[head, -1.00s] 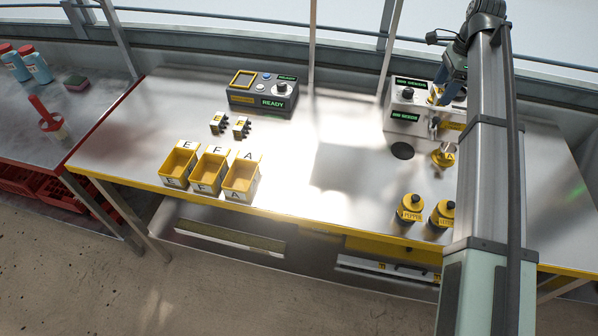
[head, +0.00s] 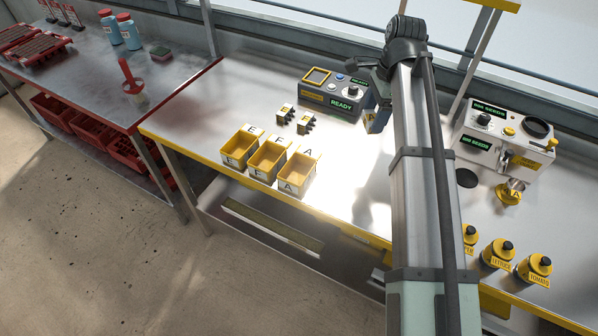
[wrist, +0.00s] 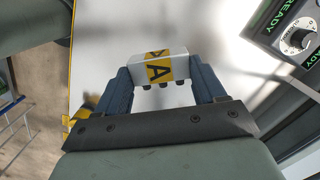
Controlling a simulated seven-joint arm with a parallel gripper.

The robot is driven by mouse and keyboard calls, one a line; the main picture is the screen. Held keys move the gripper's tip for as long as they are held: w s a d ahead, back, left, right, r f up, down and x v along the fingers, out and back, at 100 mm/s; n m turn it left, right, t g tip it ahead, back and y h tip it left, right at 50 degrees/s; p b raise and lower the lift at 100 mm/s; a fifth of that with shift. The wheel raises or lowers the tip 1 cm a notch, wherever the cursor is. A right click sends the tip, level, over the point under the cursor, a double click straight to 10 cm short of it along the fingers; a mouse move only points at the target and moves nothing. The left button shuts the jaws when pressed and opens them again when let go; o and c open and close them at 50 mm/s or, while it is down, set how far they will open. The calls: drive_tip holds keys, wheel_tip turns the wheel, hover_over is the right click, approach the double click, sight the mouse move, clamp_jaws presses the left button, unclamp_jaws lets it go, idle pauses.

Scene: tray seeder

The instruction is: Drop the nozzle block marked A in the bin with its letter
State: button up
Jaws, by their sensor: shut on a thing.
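The nozzle block marked A (wrist: 148,66) is white with a yellow label and dark nozzles, and sits between my gripper's fingers in the wrist view. My gripper (wrist: 157,84) is shut on it. In the head view my gripper (head: 376,122) hangs over the bench right of the bins, by the control box; the block cannot be made out there. The bin marked A (head: 292,188) is yellow inside, empty, and rightmost of three. The bins marked F (head: 261,175) and E (head: 231,164) stand to its left.
Two nozzle blocks (head: 285,113) (head: 306,123) with yellow labels stand behind the bins. A control box (head: 330,98) reading READY is at the back. The seeder (head: 495,148) and several yellow bottles (head: 498,253) are at right. Bench between bins and arm is clear.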

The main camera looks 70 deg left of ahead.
drive_tip(key=s+d+n, duration=0.2)
drive_tip(key=s, duration=1.7)
drive_tip(key=shift+s+a+f, duration=0.1)
drive_tip(key=shift+s+f, duration=0.05)
drive_tip(key=shift+f, duration=2.65)
drive_tip(key=o, duration=1.3)
wheel_tip(320, 180, up, 14)
drive_tip(key=w, duration=0.1)
drive_tip(key=shift+w+f, duration=0.15)
drive_tip(key=shift+w, duration=0.2)
